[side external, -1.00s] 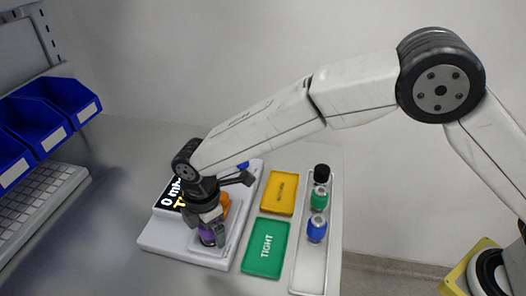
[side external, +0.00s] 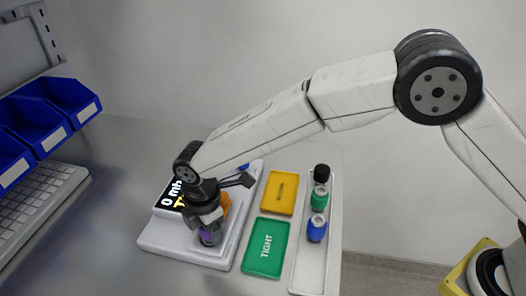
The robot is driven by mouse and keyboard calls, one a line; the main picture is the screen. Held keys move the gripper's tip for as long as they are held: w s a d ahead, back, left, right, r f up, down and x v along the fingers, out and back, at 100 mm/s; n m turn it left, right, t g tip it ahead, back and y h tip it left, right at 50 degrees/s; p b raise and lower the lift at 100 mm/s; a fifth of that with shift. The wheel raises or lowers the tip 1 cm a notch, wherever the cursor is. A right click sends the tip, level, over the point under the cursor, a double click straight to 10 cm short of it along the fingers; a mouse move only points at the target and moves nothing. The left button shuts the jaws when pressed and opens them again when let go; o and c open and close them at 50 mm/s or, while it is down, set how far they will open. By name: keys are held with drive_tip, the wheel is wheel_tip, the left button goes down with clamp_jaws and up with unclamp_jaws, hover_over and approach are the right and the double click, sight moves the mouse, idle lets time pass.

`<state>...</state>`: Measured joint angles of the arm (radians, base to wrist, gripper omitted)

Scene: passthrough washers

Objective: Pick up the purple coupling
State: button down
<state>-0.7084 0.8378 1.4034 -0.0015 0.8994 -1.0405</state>
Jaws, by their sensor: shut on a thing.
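The purple coupling (side external: 207,235) is at the front part of the white test device (side external: 165,241). My gripper (side external: 210,234) points down over it and is shut on it, with the fingers hiding much of its sides. I cannot tell whether the coupling still touches the device. An orange part (side external: 225,203) shows just behind my gripper on the device.
A green tray marked TIGHT (side external: 253,259) and a yellow tray (side external: 270,205) lie to the right. A long white tray (side external: 309,272) holds black (side external: 321,173), green (side external: 319,199) and blue (side external: 317,229) couplings. Blue bins (side external: 40,125) stand at the left.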

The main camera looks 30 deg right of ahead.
drive_tip(key=shift+r, duration=0.1)
drive_tip(key=shift+r, duration=0.4)
wheel_tip(320, 180, up, 3)
drive_tip(key=shift+s+d+f, duration=0.1)
drive_tip(key=shift+f, duration=0.05)
drive_tip(key=s+d+r, duration=0.7)
drive_tip(key=s+r, duration=0.2)
drive_tip(key=s, duration=0.2)
drive_tip(key=shift+s+d+r, duration=0.15)
drive_tip(key=shift+d, duration=0.15)
idle(0.4)
